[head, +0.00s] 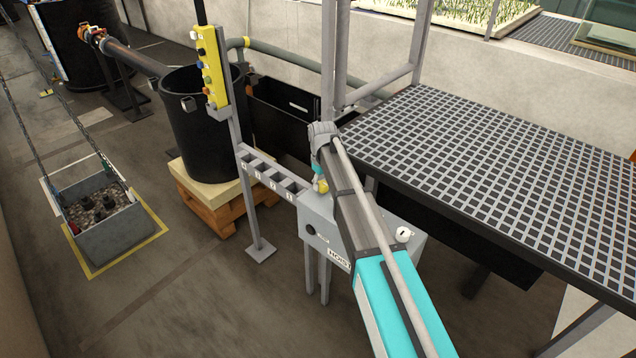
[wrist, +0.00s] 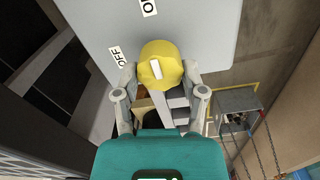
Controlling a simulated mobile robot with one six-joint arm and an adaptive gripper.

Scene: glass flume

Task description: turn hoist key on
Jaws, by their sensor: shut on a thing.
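The hoist key is a yellow round knob (wrist: 160,60) with a short white mark, on a grey control box (wrist: 205,30). In the wrist view an OFF label (wrist: 117,57) lies to its left; another label starting with O (wrist: 148,8) lies above, cut by the frame edge. The white mark runs nearly up and down, tilted slightly left at its top. My gripper (wrist: 160,78) has its fingers shut on the knob's two sides. In the head view the box (head: 318,212) bears a HOIST label (head: 338,259); my gripper (head: 320,180) is at the small yellow knob (head: 323,187), partly hidden by my arm.
A black grating platform (head: 500,180) is close on the right. A yellow button pendant (head: 212,66) hangs on a grey post to the left, beside a black tank (head: 190,125) on a pallet.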

